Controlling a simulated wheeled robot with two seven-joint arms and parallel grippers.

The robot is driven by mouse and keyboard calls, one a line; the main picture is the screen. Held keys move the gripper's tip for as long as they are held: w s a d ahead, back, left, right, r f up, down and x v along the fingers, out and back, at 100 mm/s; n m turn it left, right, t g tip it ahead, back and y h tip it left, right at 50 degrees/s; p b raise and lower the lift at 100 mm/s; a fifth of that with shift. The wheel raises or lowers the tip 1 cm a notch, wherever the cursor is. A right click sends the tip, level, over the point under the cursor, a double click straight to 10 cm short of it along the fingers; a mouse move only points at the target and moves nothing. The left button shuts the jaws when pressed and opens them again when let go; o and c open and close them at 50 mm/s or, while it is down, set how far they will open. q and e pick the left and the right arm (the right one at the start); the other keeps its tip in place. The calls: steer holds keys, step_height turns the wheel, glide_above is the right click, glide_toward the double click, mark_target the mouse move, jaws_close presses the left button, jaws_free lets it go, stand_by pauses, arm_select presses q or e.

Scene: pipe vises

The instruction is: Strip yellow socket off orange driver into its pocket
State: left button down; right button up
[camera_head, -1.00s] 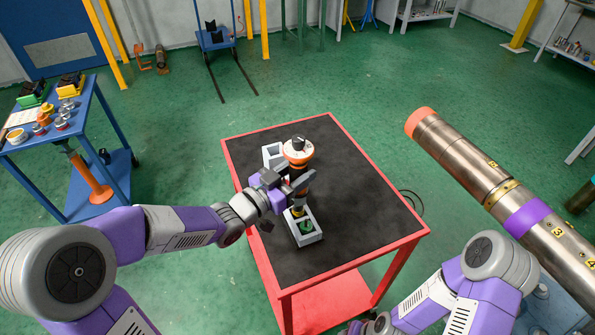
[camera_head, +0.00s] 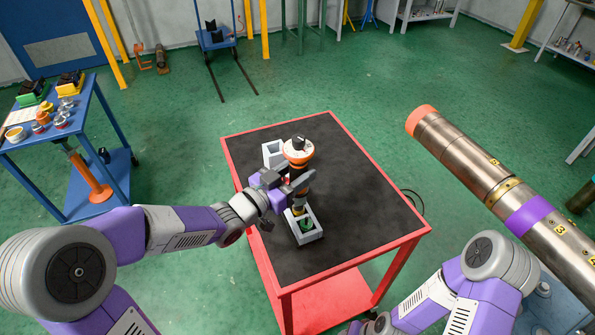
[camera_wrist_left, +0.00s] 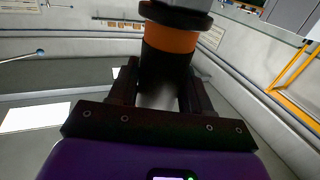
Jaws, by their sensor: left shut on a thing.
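The orange driver (camera_head: 298,151) stands upright over the table, with an orange and white top and a black knob. My left gripper (camera_head: 298,186) is shut on the driver's dark body. The left wrist view shows the driver (camera_wrist_left: 170,40) with an orange band and black parts between the fingers. A small yellow piece, likely the yellow socket (camera_head: 297,211), shows at the driver's lower end, at the tray's near part. Whether it is in its pocket I cannot tell. The grey pocket tray (camera_head: 309,238) holds a green socket (camera_head: 305,226) in its near pocket. My right gripper is out of view.
The red-edged table with a black top (camera_head: 365,190) has free room right of the tray. A blue cart (camera_head: 62,140) with several parts stands at left. A large metal pipe (camera_head: 470,170) lies at right.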

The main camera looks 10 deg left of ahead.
mark_target(294, 149)
arm_select(q)
steer(key=shift+s+f, duration=0.1)
steer(key=shift+f, duration=0.2)
stand_by(0.4)
steer(key=shift+r, duration=0.15)
steer(key=shift+r+p, duration=0.35)
steer(key=shift+r, duration=0.15)
steer(key=shift+r+p, duration=2.45)
steer(key=shift+r, duration=0.95)
